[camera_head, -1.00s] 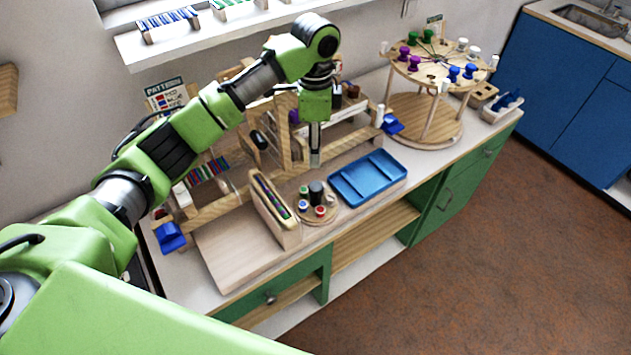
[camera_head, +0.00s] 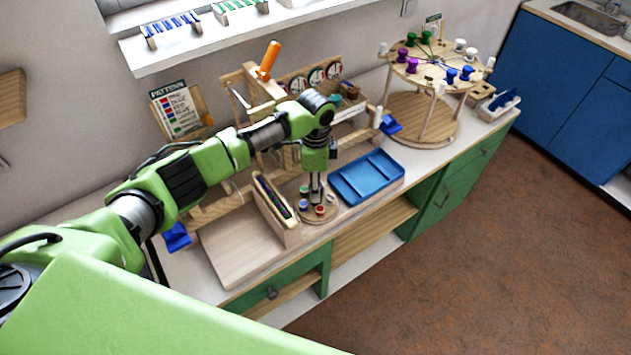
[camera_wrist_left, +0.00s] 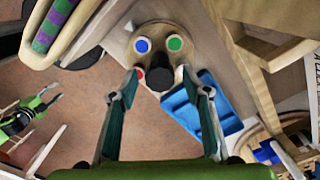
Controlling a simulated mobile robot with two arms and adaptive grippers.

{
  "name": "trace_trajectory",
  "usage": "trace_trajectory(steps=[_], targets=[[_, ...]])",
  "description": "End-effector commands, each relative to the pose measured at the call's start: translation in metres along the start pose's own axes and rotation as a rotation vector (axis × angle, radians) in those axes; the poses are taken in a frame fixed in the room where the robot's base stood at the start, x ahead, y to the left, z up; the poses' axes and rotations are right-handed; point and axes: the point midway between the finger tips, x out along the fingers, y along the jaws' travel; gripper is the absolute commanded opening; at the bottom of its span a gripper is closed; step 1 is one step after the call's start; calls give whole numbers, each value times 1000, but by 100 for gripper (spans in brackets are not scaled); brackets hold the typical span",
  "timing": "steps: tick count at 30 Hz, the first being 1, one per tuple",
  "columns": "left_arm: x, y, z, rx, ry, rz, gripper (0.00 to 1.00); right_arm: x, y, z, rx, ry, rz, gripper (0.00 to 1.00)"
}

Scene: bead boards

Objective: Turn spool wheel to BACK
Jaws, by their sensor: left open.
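The spool wheel appears to be the small round wooden disc (camera_head: 320,213) on the bench, with coloured spools and a dark central post. In the left wrist view the disc (camera_wrist_left: 161,24) shows a blue spool (camera_wrist_left: 142,45) and a green spool (camera_wrist_left: 175,43) at its upper part. A red spool is partly hidden by the finger on the left. My left gripper (camera_head: 317,200) points down at the disc. In the wrist view its open fingers (camera_wrist_left: 160,72) lie either side of the dark post (camera_wrist_left: 161,79); contact cannot be told. No BACK mark is legible. My right gripper is not seen.
A blue tray (camera_head: 391,192) lies close right of the disc. A narrow wooden box (camera_head: 287,232) stands close left. A wooden frame with an orange handle (camera_head: 268,60) is behind my arm. A large carousel with coloured spools (camera_head: 437,72) stands back right. The bench front drops to the floor.

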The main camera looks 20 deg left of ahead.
Motion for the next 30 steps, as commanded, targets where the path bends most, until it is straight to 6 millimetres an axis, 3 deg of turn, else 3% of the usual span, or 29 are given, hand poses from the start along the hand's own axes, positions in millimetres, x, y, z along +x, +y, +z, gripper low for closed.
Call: trace_trajectory(steps=[4, 8, 9, 20, 30], targets=[[0, 0, 0, 0, 0, 1, 42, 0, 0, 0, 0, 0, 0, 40], [0, 0, 0, 0, 0, 1, 8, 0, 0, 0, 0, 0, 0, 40], [0, 0, 0, 0, 0, 1, 6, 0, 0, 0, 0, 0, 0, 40], [-2, 1, 0, -39, 1, 3, 6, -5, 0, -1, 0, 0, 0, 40], [-3, 2, 0, -264, -1, 5, 6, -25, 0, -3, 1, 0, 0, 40]])
